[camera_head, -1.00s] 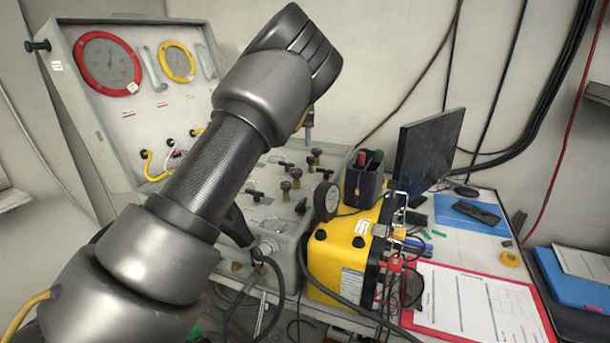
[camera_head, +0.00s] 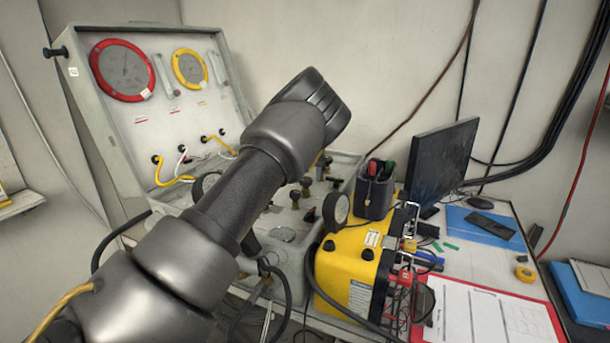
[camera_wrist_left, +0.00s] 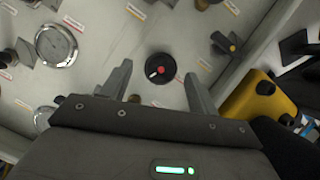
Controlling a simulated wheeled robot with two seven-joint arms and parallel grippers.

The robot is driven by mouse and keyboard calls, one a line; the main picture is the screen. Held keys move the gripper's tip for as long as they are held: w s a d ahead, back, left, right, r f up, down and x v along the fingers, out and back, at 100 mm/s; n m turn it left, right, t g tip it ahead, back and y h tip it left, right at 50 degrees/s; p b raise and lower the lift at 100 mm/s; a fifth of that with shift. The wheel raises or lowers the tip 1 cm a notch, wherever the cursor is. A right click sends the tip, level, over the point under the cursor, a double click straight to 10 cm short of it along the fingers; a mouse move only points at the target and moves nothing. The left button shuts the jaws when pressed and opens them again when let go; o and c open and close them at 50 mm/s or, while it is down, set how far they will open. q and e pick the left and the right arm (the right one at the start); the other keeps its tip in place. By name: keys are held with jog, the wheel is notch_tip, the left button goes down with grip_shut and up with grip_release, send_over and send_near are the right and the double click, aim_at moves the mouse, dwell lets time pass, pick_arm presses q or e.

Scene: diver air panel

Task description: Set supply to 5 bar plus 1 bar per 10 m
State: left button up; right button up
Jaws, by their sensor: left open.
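The grey air panel case stands open, with a red-rimmed gauge (camera_head: 122,70) and a yellow-rimmed gauge (camera_head: 189,68) in its lid. My left arm crosses the head view, and its fingers are hidden there behind the arm. In the left wrist view, my left gripper (camera_wrist_left: 157,82) is open over the panel face. A round black knob with a red centre and a white mark (camera_wrist_left: 160,69) lies between the fingertips, and no contact is clear. A small round gauge (camera_wrist_left: 56,45) is left of it on the panel. My right gripper is not in view.
A monitor (camera_head: 440,165), a blue folder (camera_head: 480,226) and a red clipboard (camera_head: 480,318) are on the desk. Hoses hang in front of the panel.

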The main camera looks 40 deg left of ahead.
pick_arm(q)
jog(key=shift+w+a+f, duration=0.1)
jog(key=shift+w+f, duration=0.05)
jog(key=shift+f, duration=0.45)
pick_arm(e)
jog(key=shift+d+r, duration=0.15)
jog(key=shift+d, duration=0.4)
pick_arm(q)
jog(key=c, duration=1)
jog(key=shift+o, duration=0.2)
